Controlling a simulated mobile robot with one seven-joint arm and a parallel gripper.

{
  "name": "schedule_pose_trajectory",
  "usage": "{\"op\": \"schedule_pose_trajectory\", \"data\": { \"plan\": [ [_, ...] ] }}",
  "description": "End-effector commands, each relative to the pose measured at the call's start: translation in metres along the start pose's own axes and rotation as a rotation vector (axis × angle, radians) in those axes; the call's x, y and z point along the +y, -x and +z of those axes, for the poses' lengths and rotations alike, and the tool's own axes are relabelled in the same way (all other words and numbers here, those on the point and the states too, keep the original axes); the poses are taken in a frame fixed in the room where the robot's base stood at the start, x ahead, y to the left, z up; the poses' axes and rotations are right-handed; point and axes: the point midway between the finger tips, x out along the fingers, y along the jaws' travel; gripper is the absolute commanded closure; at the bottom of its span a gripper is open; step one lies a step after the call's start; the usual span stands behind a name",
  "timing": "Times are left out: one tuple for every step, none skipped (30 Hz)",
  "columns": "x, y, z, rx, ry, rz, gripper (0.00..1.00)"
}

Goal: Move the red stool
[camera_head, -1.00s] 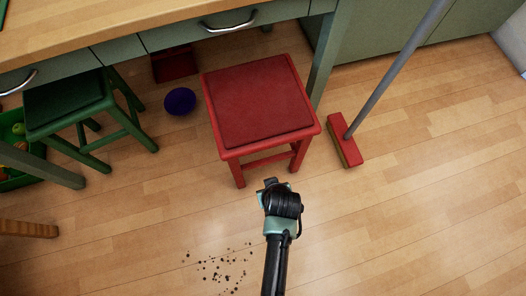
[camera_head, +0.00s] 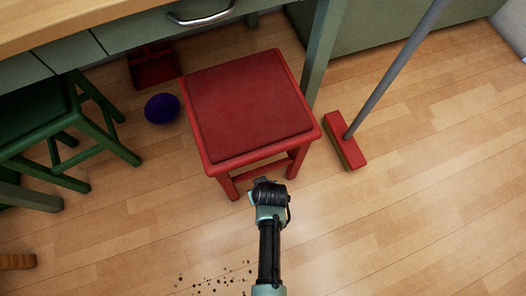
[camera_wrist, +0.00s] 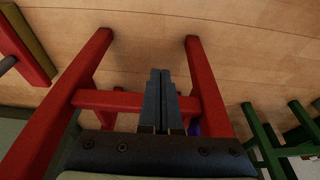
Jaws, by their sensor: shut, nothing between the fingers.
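The red stool (camera_head: 248,108) stands upright on the wooden floor, partly under the green table's front edge. Its square seat and front legs show in the head view. My gripper (camera_head: 262,183) is at the stool's near side, below the seat's front edge. In the wrist view, my gripper (camera_wrist: 160,75) has its two fingers together with nothing between them. The red stool's legs (camera_wrist: 207,90) rise on both sides of the fingers, and a red crossbar (camera_wrist: 105,100) passes by them. I cannot tell whether the fingers touch the crossbar.
A green stool (camera_head: 50,130) stands to the left. A purple ball (camera_head: 162,108) and a red dustpan (camera_head: 155,68) lie left of the red stool. A broom with a red head (camera_head: 345,140) stands close on the right. Dark crumbs (camera_head: 215,280) lie in front.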

Motion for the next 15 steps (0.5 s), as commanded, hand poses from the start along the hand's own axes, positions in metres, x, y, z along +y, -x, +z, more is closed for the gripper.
{"op": "schedule_pose_trajectory", "data": {
  "plan": [
    [0.001,-0.004,-0.012,0.009,0.005,0.003,1.0],
    [0.001,-0.005,-0.016,0.008,0.004,0.003,1.0],
    [0.001,-0.006,-0.02,0.007,0.004,0.003,1.0],
    [0.001,-0.006,-0.023,0.007,0.005,0.002,1.0],
    [0.0,-0.007,-0.025,0.006,0.005,0.002,1.0],
    [0.0,-0.007,-0.027,0.005,0.004,0.002,1.0],
    [0.0,-0.007,-0.029,0.005,0.003,0.002,1.0],
    [0.0,-0.007,-0.03,0.005,0.003,0.002,1.0],
    [0.0,-0.007,-0.032,0.005,0.002,0.002,1.0],
    [0.0,-0.007,-0.032,0.005,0.002,0.002,1.0],
    [0.0,-0.006,-0.032,0.004,0.002,0.002,1.0],
    [0.0,-0.006,-0.033,0.004,0.002,0.002,1.0],
    [0.0,-0.006,-0.033,0.004,0.002,0.002,1.0],
    [0.0,-0.006,-0.033,0.004,0.002,0.001,1.0],
    [0.0,-0.006,-0.033,0.004,0.002,0.001,1.0]
  ]
}}
